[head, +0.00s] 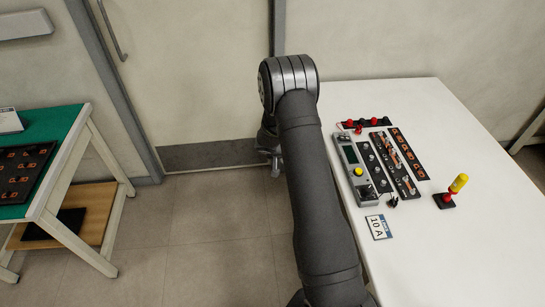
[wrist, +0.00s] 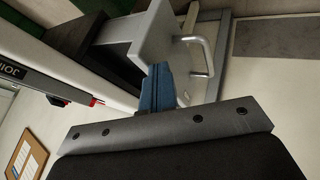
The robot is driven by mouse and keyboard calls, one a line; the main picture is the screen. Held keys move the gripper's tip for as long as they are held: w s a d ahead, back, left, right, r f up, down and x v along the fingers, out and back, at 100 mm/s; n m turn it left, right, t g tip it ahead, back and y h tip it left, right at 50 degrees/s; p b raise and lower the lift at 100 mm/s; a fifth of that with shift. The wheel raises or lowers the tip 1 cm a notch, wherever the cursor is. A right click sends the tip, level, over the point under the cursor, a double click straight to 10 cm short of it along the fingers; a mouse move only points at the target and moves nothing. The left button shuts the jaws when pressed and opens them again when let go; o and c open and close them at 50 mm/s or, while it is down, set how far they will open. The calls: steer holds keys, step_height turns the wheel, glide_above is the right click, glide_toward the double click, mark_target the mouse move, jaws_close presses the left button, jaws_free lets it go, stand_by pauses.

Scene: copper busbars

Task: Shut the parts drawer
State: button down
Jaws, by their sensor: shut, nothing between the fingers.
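The parts drawer shows in the wrist view, its pale grey front panel (wrist: 150,38) carrying a bright metal bar handle (wrist: 199,47). The drawer stands out from the white bench body, with its dark side showing behind the front. My gripper (wrist: 157,70) has blue fingers, shut with nothing between them; their tips are close to the drawer front's edge. I cannot tell whether they touch it. In the head view my gripper (head: 275,166) is small, beyond the bench's left edge and partly behind my arm. The drawer is not visible in the head view.
The white bench top (head: 480,250) holds a control box (head: 352,165), several black boards with copper parts, a yellow-and-red tool (head: 457,184) and a "10 A" card (head: 378,227). A green-topped table (head: 62,122) stands left. The floor (head: 200,235) between them is clear.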

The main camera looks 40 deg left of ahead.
steer(key=w+d, duration=0.8)
steer(key=shift+w+d, duration=0.1)
steer(key=shift+d, duration=0.05)
steer(key=s+a+r, duration=0.4)
steer(key=s+r, duration=0.4)
steer(key=s, duration=0.1)
steer(key=shift+s, duration=0.15)
stand_by(0.4)
